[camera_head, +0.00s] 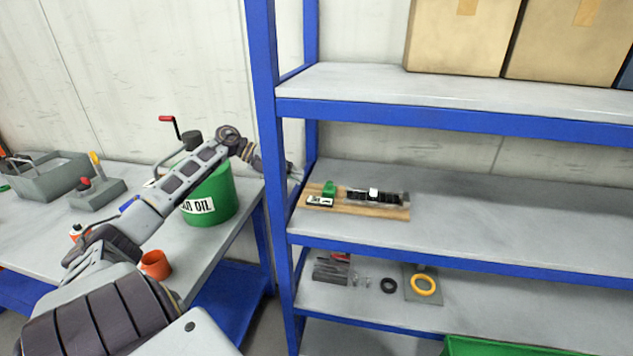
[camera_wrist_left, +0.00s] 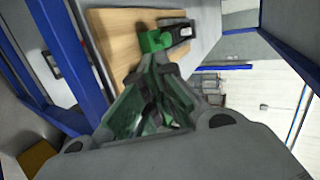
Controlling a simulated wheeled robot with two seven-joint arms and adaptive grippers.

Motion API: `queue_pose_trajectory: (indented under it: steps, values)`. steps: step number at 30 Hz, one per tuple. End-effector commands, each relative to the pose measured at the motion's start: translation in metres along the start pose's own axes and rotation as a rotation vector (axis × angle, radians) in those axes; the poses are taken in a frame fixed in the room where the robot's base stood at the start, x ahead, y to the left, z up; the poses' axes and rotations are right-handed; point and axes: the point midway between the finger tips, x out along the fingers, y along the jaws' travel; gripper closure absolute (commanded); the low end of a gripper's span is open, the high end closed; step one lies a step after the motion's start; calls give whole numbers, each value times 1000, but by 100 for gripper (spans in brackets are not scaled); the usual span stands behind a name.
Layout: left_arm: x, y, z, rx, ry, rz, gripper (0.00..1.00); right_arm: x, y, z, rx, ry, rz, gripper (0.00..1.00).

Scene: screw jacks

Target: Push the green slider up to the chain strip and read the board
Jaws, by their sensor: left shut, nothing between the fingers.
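A wooden board (camera_head: 345,209) lies on the middle shelf near its left end. On it are a small green slider (camera_head: 329,188), a dark chain strip (camera_head: 360,196) with a white piece on it, and a white label plate (camera_head: 320,201). The slider is left of the strip; I cannot tell whether they touch. My left gripper (camera_head: 297,174) is shut and empty, just left of the slider. In the left wrist view its tips (camera_wrist_left: 155,62) point at the green slider (camera_wrist_left: 155,41) and lie close to it; contact is unclear. My right gripper is not in view.
A blue shelf post (camera_head: 268,95) stands close by my left arm. The upper shelf (camera_head: 450,95) hangs over the board. The middle shelf (camera_head: 520,220) is clear to the right. A green oil drum (camera_head: 215,190) stands on the workbench (camera_head: 50,235) at left.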

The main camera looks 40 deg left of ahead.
Motion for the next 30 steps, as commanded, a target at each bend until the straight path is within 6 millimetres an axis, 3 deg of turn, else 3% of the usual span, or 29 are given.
queue_pose_trajectory:
  steps: [15, 30]
  values:
    - [46, -6, 0, 1, -1, -2, 100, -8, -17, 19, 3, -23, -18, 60]
    - [69, -12, 0, 0, -1, -1, 100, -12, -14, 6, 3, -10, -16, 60]
